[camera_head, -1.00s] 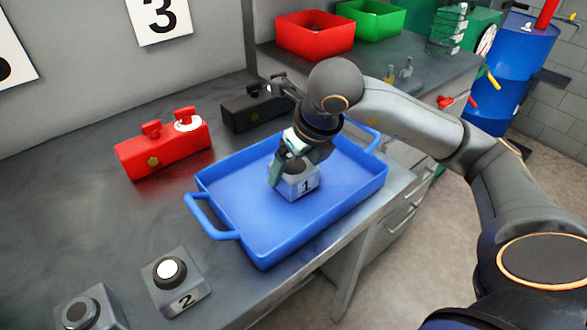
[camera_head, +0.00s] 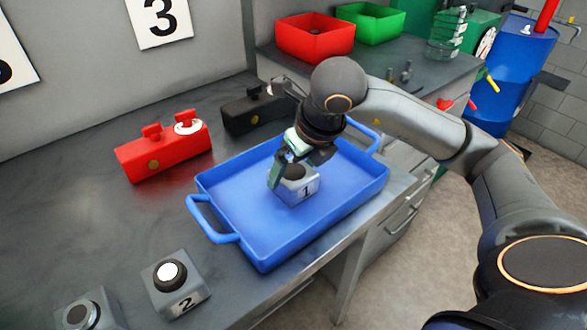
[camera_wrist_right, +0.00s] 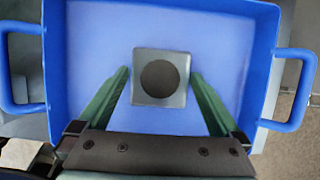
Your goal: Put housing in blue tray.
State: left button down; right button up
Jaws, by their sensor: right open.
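The blue tray (camera_head: 240,245) lies on the grey table, and its floor and handles also show in the right wrist view (camera_wrist_right: 95,50). A grey housing marked 1 (camera_head: 305,190) with a dark round top sits inside the tray. In the right wrist view the housing (camera_wrist_right: 160,98) lies between the spread green fingers, with a gap on each side. My right gripper (camera_head: 290,172) is open, just above and around the housing. The fingers partly hide the housing in the head view. My left gripper is not in view.
A grey box marked 2 (camera_head: 178,290) and another grey box (camera_head: 90,312) stand front left of the tray. A red block (camera_head: 165,155) and a black block (camera_head: 240,115) stand behind it. Red (camera_head: 310,45) and green (camera_head: 370,22) bins stand at the back.

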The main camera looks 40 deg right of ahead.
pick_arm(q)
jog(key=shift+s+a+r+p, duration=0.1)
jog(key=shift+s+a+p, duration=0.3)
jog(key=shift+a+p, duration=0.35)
pick_arm(e)
jog(key=v, duration=1)
jog(key=shift+r, duration=0.35)
